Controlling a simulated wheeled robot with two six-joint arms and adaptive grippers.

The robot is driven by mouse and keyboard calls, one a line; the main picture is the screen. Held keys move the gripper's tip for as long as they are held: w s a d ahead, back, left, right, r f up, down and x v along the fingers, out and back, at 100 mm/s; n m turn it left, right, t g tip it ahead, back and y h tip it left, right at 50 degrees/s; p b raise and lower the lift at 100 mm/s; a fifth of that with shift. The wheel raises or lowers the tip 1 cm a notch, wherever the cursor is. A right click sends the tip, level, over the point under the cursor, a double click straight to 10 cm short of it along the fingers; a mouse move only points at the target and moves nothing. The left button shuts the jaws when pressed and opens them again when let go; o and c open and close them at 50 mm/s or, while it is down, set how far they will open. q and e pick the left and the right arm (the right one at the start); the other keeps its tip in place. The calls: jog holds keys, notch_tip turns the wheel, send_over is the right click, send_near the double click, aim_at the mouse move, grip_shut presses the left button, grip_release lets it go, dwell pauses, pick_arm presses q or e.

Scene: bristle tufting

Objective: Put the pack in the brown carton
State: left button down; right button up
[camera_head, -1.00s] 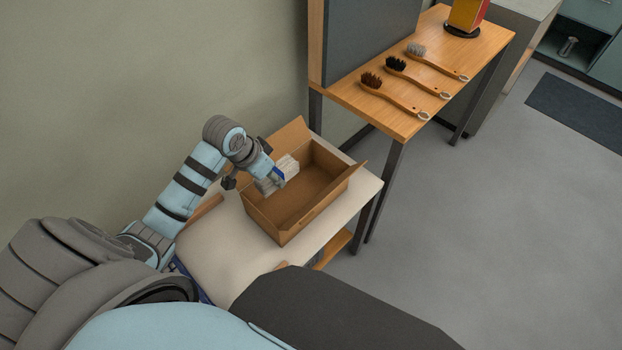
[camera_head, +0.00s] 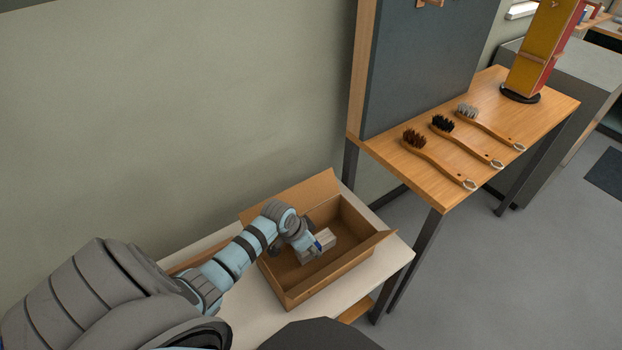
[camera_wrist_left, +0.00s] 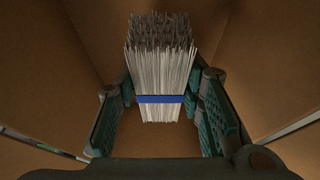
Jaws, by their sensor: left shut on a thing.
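The pack (camera_wrist_left: 160,60) is a bundle of pale bristles with a blue band around it. My left gripper (camera_wrist_left: 160,105) is shut on it, with a finger pad on each side near the band. In the head view the pack (camera_head: 326,239) shows at the end of my left gripper (camera_head: 312,249), inside the opening of the brown carton (camera_head: 317,287). The carton is open with its flaps folded out. In the left wrist view brown carton walls (camera_wrist_left: 50,70) surround the pack. I cannot tell whether the pack touches the carton floor. My right gripper is not in view.
The carton stands on a pale low table (camera_head: 396,252). A higher wooden table (camera_head: 400,165) at the right holds several brushes, among them a dark brown one (camera_head: 415,140), and a yellow and red block (camera_head: 545,50). A grey panel (camera_head: 430,70) stands behind it.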

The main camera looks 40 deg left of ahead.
pick_arm(q)
notch_tip(320, 180, down, 3)
jog(key=shift+s+f+b, duration=0.1)
jog(key=shift+b, duration=0.4)
jog(key=c, duration=1.1)
grip_release()
jog(key=p+v, duration=0.5)
jog(key=v, duration=0.7)
